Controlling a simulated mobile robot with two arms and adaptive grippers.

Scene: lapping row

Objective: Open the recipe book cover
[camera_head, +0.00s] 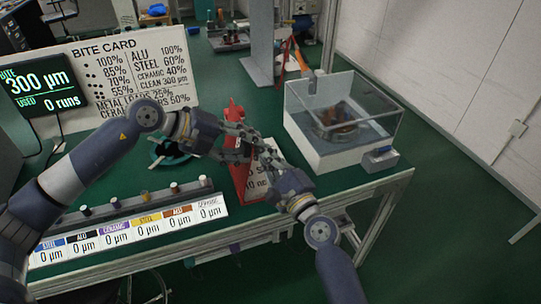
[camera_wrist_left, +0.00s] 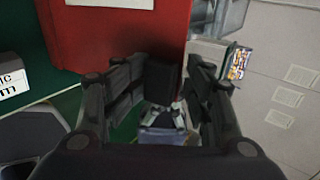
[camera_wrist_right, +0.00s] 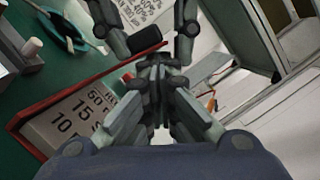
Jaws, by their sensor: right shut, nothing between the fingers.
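The recipe book is red, with a white printed page (camera_head: 264,168) showing on its right in the head view. Its red cover (camera_head: 243,178) stands raised, near upright, at the page's left side. The cover fills the upper middle of the left wrist view (camera_wrist_left: 120,35). In the right wrist view a red edge borders the printed page (camera_wrist_right: 80,122). My left gripper (camera_head: 243,145) is open and empty, its fingers in front of the cover. My right gripper (camera_head: 262,150) is shut and empty over the page, close to the left fingers. The grippers hide part of the book; contact is unclear.
A clear-walled tank (camera_head: 340,120) stands right of the book. A rack with small knobs and labels (camera_head: 130,225) lies along the front left. A green round dish (camera_head: 172,150), the BITE CARD board (camera_head: 125,70) and a display (camera_head: 40,85) stand behind and left.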

